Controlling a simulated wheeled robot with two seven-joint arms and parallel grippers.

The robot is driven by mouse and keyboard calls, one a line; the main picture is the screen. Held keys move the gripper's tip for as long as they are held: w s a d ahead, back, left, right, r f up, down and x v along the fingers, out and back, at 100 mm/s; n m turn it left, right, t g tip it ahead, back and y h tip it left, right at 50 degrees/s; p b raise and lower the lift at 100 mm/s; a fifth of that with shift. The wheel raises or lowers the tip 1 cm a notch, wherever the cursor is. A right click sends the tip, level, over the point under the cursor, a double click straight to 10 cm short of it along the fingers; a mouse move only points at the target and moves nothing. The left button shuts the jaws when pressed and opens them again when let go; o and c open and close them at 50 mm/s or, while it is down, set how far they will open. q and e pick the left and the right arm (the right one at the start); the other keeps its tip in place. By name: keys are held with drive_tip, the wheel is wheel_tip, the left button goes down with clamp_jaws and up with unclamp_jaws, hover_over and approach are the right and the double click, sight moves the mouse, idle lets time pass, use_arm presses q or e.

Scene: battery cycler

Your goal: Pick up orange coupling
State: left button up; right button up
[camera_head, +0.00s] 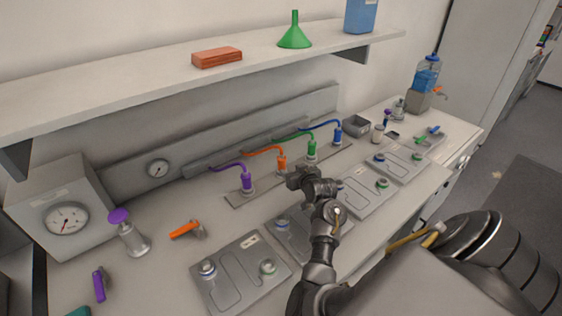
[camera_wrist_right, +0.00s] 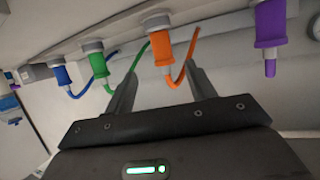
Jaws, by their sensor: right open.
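The orange coupling (camera_head: 282,163) stands upright in the row on the bench, with an orange hose bending from it toward the back panel. In the right wrist view the orange coupling (camera_wrist_right: 161,48) is just ahead of the fingertips, roughly between them, with its hose passing near the right finger. My right gripper (camera_head: 294,177) is beside and in front of the coupling in the head view. In the wrist view its two fingers (camera_wrist_right: 164,80) are spread apart with nothing held. My left gripper is not in view.
Purple (camera_head: 246,181), green (camera_head: 312,149) and blue (camera_head: 337,134) couplings stand in the same row on either side. Metal plates with fittings (camera_head: 238,272) lie along the bench front. An orange-handled part (camera_head: 186,229) lies to the left. A shelf (camera_head: 130,88) overhangs the back.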

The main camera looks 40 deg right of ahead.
sight(283, 163)
drive_tip(key=x, duration=0.3)
drive_tip(key=shift+w+a+f, duration=0.15)
drive_tip(key=shift+w, duration=0.25)
drive_tip(key=shift+w+f, duration=0.4)
drive_tip(key=shift+w, duration=0.3)
drive_tip(key=shift+d, duration=0.3)
drive_tip(key=shift+r+p, duration=0.1)
drive_tip(key=shift+p, duration=0.2)
drive_tip(key=shift+w+r, duration=0.1)
drive_tip(key=shift+w, duration=0.15)
drive_tip(key=p+x, duration=0.1)
drive_tip(key=x, duration=0.2)
drive_tip(key=shift+w+d+p, duration=0.1)
drive_tip(key=shift+w+p, duration=0.25)
drive_tip(key=shift+w, duration=0.05)
drive_tip(key=shift+w+d, duration=0.1)
drive_tip(key=shift+w, duration=0.1)
drive_tip(key=shift+w+d+f, duration=0.1)
drive_tip(key=shift+w+f, duration=0.05)
drive_tip(key=shift+f, duration=0.1)
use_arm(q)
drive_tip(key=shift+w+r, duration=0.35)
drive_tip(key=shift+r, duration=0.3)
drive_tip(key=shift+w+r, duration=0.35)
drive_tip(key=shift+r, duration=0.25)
use_arm(e)
drive_tip(key=c, duration=1.2)
